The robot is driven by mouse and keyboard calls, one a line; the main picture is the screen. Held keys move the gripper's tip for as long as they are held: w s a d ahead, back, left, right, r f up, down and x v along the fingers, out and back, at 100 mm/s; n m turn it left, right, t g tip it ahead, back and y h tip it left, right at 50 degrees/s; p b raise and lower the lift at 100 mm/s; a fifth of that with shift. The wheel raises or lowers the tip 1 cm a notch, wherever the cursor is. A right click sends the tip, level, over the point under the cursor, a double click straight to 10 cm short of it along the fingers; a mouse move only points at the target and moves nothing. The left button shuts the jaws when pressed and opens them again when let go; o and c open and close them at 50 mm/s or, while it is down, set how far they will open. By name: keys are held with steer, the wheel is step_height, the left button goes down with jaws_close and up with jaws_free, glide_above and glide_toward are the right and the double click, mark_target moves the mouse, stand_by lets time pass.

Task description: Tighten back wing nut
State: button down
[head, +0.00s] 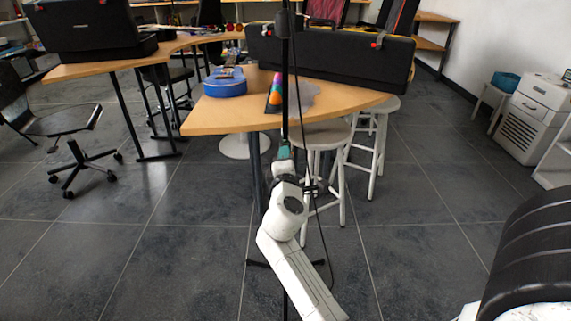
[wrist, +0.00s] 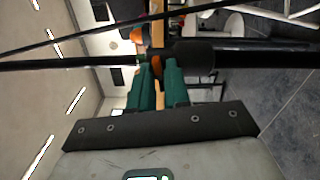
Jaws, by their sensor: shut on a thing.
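A slim black stand (head: 285,80) rises upright in front of me, with a dark clamp near the top of the picture. In the wrist view its pole (wrist: 60,63) runs sideways, with a thicker black collar (wrist: 190,54) on it. My gripper (head: 284,150) is at the pole, a little below table height. In the wrist view its green fingers (wrist: 158,72) point at the pole beside the collar. They are closed on a small orange-brown piece (wrist: 157,68), seemingly the wing nut. Its wings are mostly hidden by the fingers.
A thin black cable (head: 305,150) hangs beside the pole. Behind stands a wooden table (head: 220,118) with a blue instrument (head: 225,82) and a long black case (head: 390,62). White stools (head: 322,134) stand under it.

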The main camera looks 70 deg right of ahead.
steer(key=shift+f+m+b, duration=0.1)
steer(key=shift+m+b, duration=0.4)
steer(key=shift+m, duration=0.4)
steer(key=c, duration=1.1)
jaws_free()
steer(key=v, duration=1)
steer(key=shift+s+a+p, duration=0.15)
steer(key=shift+a+p, duration=0.2)
steer(key=shift+a, duration=0.05)
